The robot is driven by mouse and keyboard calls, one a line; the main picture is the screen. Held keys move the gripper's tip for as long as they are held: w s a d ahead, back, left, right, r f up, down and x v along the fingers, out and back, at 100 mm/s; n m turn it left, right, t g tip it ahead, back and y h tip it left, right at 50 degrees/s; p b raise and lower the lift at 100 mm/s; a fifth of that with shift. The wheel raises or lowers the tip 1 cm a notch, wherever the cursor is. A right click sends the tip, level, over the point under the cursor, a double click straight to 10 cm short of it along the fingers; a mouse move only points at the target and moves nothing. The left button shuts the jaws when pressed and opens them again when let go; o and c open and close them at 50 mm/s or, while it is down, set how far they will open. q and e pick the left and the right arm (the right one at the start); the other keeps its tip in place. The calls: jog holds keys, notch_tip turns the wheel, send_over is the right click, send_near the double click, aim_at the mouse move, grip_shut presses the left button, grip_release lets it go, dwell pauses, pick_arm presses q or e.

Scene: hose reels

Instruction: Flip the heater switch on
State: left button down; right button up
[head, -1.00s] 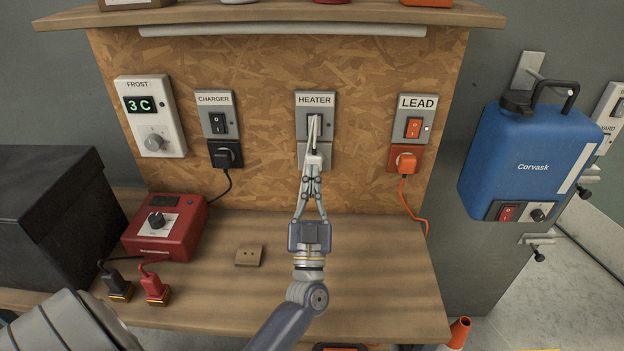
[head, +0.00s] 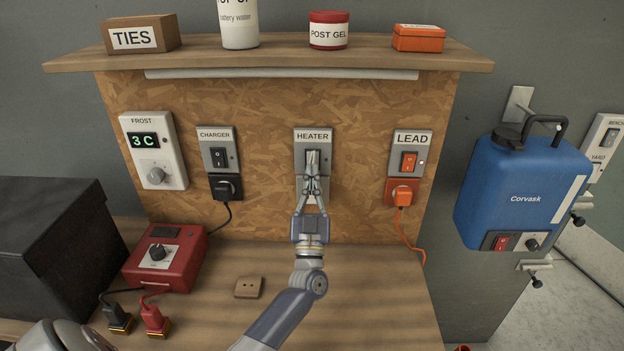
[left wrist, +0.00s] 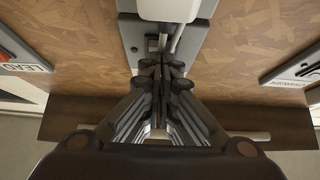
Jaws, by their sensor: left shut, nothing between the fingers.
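The heater switch plate (head: 300,158) is a grey panel labelled HEATER on the chipboard wall. It also shows in the left wrist view (left wrist: 131,40). My left gripper (head: 312,158) is shut and empty, with its fingertips in front of the plate at the switch's height. In the left wrist view the closed fingers (left wrist: 161,72) point at the plate beside the dark switch. The fingers cover most of the heater rocker, so its position cannot be told. Whether the tips touch it cannot be told either. My right gripper is not in view.
The charger switch (head: 218,157) is to the left and the lit orange lead switch (head: 409,162) to the right. A shelf (head: 270,60) juts out above. A red charger box (head: 165,256) and a small brown socket block (head: 249,288) sit on the bench (head: 385,300).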

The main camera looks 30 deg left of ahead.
pick_arm(q)
jog(key=shift+f+b, duration=0.15)
jog(key=shift+b, duration=0.25)
jog(key=b, duration=0.3)
jog(key=shift+w+a+f+t+b, duration=0.25)
jog(key=shift+w+f+t+b, duration=0.05)
jog(key=shift+w+f+t, duration=0.1)
jog(key=shift+r+p, duration=0.3)
jog(key=shift+p, duration=0.1)
jog(key=v, duration=0.7)
jog(key=shift+f, duration=0.25)
jog(key=shift+d, duration=0.1)
